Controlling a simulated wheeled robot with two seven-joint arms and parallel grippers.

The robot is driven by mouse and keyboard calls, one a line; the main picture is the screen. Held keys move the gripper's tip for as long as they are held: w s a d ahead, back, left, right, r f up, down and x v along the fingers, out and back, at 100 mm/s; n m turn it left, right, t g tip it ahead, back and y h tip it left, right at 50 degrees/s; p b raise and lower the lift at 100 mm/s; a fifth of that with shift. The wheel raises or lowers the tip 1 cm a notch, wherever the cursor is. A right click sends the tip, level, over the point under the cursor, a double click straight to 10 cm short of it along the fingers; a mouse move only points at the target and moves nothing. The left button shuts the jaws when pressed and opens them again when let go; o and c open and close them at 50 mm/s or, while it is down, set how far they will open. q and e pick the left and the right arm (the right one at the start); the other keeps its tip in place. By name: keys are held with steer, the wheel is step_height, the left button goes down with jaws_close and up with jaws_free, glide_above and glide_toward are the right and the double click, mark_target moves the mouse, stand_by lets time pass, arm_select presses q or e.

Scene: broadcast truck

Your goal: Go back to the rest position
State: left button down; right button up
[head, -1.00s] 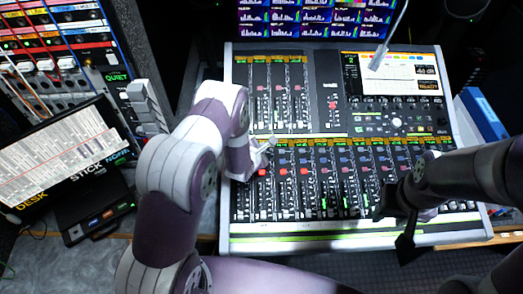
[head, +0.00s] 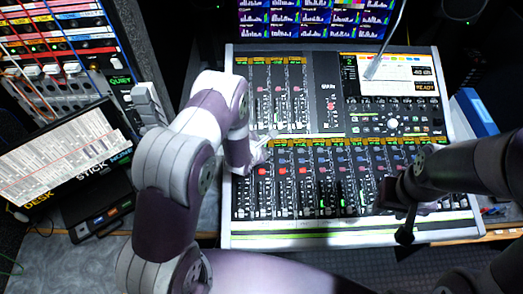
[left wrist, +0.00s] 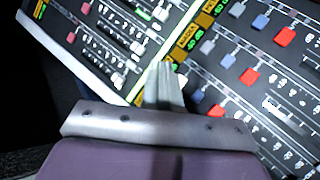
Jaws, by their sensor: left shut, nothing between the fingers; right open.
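My left gripper (head: 262,152) is over the left part of the mixing console (head: 330,241), near the line between its upper and lower fader banks. Its fingers are shut and empty; in the left wrist view the closed fingertips (left wrist: 163,78) show above the console's buttons and faders. I cannot tell whether they touch the surface. My right gripper (head: 400,213) is over the console's lower right part, with dark fingers pointing toward its front edge. It is open, and the gap between its fingers is hard to make out.
A rack with patch cables (head: 62,45) stands at the left. Below it are a tilted lit screen (head: 65,158) and a small black box (head: 100,212). A thin gooseneck stalk (head: 385,45) hangs over the console's upper right. A blue box (head: 476,112) is at the right.

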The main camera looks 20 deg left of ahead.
stand_by(0.4)
arm_select(q)
steer(key=shift+s+f+m, duration=0.2)
steer(key=shift+f+m, duration=0.1)
steer(key=shift+m, duration=0.5)
steer(key=s+f+m+g, duration=0.2)
steer(key=s+m, duration=0.1)
steer(key=shift+a+f, duration=0.2)
steer(key=s+m+g, duration=0.2)
steer(key=s+m, duration=0.1)
steer(key=s+f+m, duration=0.1)
steer(key=shift+s+a+f+m+g+y, duration=0.1)
steer(key=shift+s+a+m+g+y, duration=0.2)
steer(key=shift+g, duration=0.1)
steer(key=s+a+r+m+g+b, duration=0.1)
steer(key=s+r+m+g+b, duration=0.3)
steer(key=s+r+m, duration=1.2)
steer(key=shift+s+a+r+y+b, duration=0.25)
steer(key=shift+s+r+b, duration=0.45)
steer(key=shift+r, duration=1.05)
